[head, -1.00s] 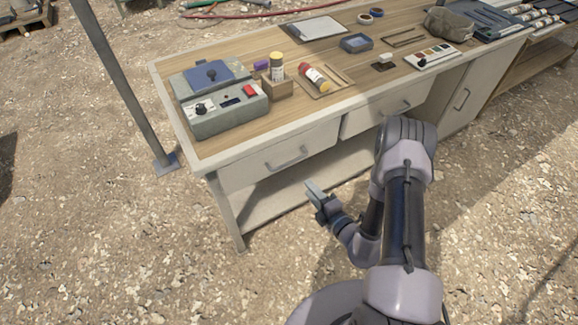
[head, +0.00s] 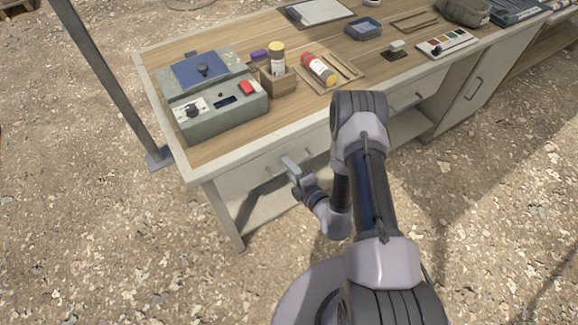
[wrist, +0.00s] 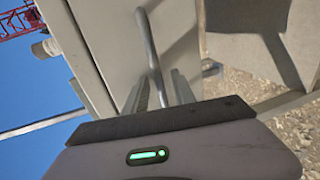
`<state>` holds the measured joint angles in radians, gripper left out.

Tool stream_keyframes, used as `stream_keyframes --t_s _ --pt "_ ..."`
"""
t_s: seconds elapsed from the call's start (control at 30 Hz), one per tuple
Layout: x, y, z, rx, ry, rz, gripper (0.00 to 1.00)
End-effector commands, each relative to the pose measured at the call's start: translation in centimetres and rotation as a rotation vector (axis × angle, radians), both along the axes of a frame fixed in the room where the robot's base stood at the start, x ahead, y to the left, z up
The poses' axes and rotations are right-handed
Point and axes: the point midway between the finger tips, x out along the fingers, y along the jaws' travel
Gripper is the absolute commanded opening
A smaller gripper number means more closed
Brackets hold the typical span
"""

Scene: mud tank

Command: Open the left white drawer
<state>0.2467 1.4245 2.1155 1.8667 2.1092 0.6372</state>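The left white drawer (head: 240,180) is shut under the near-left end of the workbench. Its grey bar handle (head: 272,173) is partly hidden by my gripper (head: 290,163), which is at the drawer front. In the wrist view, the handle (wrist: 150,45) runs down toward the space between the two fingertips of my gripper (wrist: 162,90). The fingers are apart, with gaps beside the bar, so it is not clamped. The drawer front (wrist: 105,35) is close ahead.
The workbench top (head: 220,140) carries a grey control box (head: 215,110), a wooden holder with jars (head: 275,82) and other tools. A second drawer (head: 415,92) is to the right. A metal post (head: 105,80) stands at the left.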

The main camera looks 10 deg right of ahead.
Motion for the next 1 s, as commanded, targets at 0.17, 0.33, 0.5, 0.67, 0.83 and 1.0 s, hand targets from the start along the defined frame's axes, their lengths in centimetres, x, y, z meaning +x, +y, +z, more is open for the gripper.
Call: stream_keyframes --t_s 0.17,0.33,0.5,0.67,0.83,1.0 --pt "-0.01 0.0 0.0 0.0 0.0 0.0 0.0" --pt "-0.01 0.0 0.0 0.0 0.0 0.0 0.0" --pt "-0.01 0.01 0.0 0.0 0.0 0.001 0.0" --pt "0.0 0.0 0.0 0.0 0.0 0.001 0.0" --pt "0.0 0.0 0.01 -0.001 0.0 0.001 0.0" --pt "0.01 0.0 0.01 -0.001 0.0 0.001 0.0"
